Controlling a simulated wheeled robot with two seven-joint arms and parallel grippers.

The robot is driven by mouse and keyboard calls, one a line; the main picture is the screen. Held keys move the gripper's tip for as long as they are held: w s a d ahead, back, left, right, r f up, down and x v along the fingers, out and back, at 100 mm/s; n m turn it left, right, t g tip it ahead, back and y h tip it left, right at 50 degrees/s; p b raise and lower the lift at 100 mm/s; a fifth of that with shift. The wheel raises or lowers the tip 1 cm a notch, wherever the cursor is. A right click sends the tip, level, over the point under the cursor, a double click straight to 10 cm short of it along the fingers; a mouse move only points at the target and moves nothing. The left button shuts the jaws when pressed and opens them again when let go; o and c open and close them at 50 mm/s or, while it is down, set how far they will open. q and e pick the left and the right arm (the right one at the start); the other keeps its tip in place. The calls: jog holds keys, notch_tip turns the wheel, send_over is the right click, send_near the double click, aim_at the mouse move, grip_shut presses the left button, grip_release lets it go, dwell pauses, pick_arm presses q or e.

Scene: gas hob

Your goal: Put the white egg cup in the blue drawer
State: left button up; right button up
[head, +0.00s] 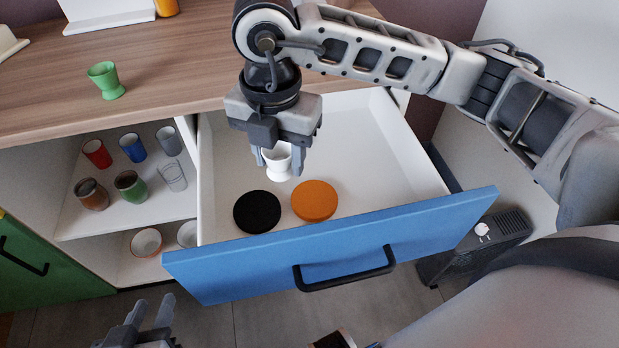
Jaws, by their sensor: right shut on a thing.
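The blue drawer (420,234) is pulled open, with its white inside showing. My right gripper (278,165) is over the inside of the drawer and is shut on the white egg cup (279,163). The egg cup is upright between the fingers. I cannot tell whether its base touches the drawer floor. My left gripper (150,322) is low at the bottom left, in front of the cabinet, with its two fingers apart and nothing between them.
A black disc (257,212) and an orange disc (314,200) lie in the drawer's front left part. Its right part is clear. A green egg cup (106,80) stands on the wooden counter (180,70). Several cups stand on the open shelf (85,222) at left.

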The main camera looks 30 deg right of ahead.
jog(key=shift+a+f+m, duration=0.1)
jog(key=shift+f+m, duration=0.1)
jog(key=shift+m, duration=0.9)
jog(key=w+d+f, duration=0.1)
jog(key=d+f, duration=0.3)
jog(key=d, duration=0.4)
send_over(342, 182)
jog(key=a, duration=0.1)
notch_tip(342, 182, down, 5)
jog(key=shift+r+b, duration=0.2)
jog(key=shift+b, duration=0.25)
jog(key=f, duration=0.1)
jog(key=d+f, duration=0.1)
jog(key=f, duration=0.1)
jog(key=shift+f, duration=0.25)
jog(key=shift+w+f, duration=0.1)
jog(key=shift+f, duration=0.35)
jog(key=shift+f+b, duration=0.2)
jog(key=shift+b, duration=0.15)
jog(key=o, duration=1)
jog(key=shift+c, duration=0.2)
